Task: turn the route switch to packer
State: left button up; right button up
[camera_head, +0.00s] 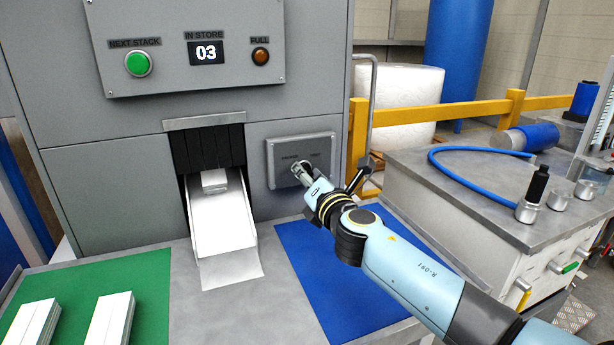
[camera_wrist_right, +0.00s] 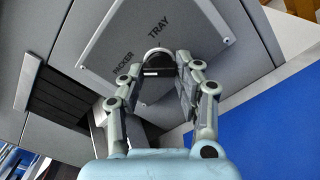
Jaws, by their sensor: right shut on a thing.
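The route switch sits on a grey plate (camera_head: 302,146) on the machine's front, right of the chute. In the right wrist view the plate (camera_wrist_right: 108,42) carries the words PACKER and TRAY. A dark round knob (camera_wrist_right: 157,68) with a pale rim and a short white mark stands below the words. My right gripper (camera_head: 301,172) is at the plate, and in the wrist view its two fingers (camera_wrist_right: 160,80) are closed on either side of the knob. In the head view my gripper hides the knob. Which word the knob points to I cannot tell for sure. My left gripper is not in view.
A white chute (camera_head: 221,215) comes out left of the switch. A blue mat (camera_head: 330,285) and a green mat (camera_head: 135,270) with white stacks lie on the table. A yellow rail (camera_head: 430,114) and a grey bench (camera_head: 470,190) with a blue hose stand right. The display reads 03.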

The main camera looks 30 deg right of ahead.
jog(key=shift+f, duration=0.15)
jog(key=o, duration=1.1)
jog(key=shift+o, duration=0.2)
jog(key=shift+s, duration=0.15)
jog(key=v, duration=1.1)
jog(key=shift+s, duration=0.4)
